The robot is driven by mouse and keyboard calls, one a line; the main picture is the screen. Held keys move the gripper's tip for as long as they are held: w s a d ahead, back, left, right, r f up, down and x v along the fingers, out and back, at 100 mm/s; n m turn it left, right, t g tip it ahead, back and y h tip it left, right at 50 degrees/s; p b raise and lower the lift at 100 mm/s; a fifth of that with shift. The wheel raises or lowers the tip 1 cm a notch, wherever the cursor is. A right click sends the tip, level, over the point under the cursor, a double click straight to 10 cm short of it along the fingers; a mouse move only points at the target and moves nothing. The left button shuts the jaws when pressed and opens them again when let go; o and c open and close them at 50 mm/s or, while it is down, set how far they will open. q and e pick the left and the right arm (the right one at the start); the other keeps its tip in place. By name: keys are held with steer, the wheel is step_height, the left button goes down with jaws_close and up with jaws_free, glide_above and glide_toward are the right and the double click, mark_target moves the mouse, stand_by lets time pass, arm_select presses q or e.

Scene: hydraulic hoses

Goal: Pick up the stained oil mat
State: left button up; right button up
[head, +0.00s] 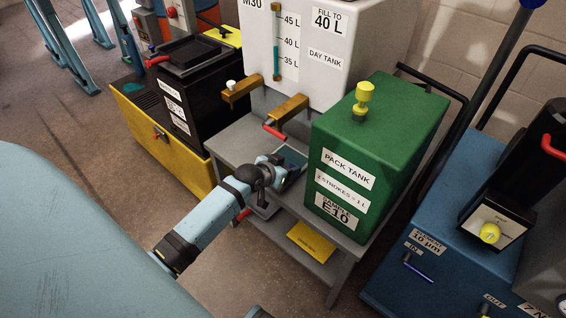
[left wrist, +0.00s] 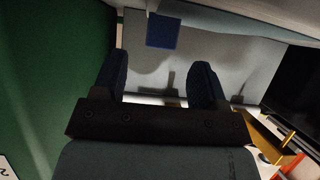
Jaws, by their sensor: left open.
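My left gripper (head: 287,176) reaches in over the grey bench between the white day tank and the green pack tank. In the left wrist view its two dark fingers (left wrist: 160,80) are apart, with nothing between them. A dark blue-grey flat piece (head: 291,157), perhaps the mat, lies on the bench just beyond the gripper and is partly hidden by it. In the left wrist view a small dark blue square (left wrist: 163,31) shows past the fingertips on a grey surface. I cannot tell whether it is the same piece. No stains can be made out. My right gripper is not in view.
The green pack tank (head: 395,130) stands close to the gripper's right. The day tank (head: 330,80) with its brass taps stands behind. A yellow sheet (head: 310,242) lies on the lower shelf. A black unit on a yellow base (head: 180,150) is at left, a blue cart (head: 430,250) at right.

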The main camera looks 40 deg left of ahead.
mark_target(292, 165)
arm_select(q)
steer(key=x, duration=0.3)
steer(key=shift+w+f+b, duration=0.25)
steer(key=shift+f+b, duration=0.1)
steer(key=shift+b, duration=0.05)
steer(key=c, duration=1)
steer(key=shift+r, duration=0.15)
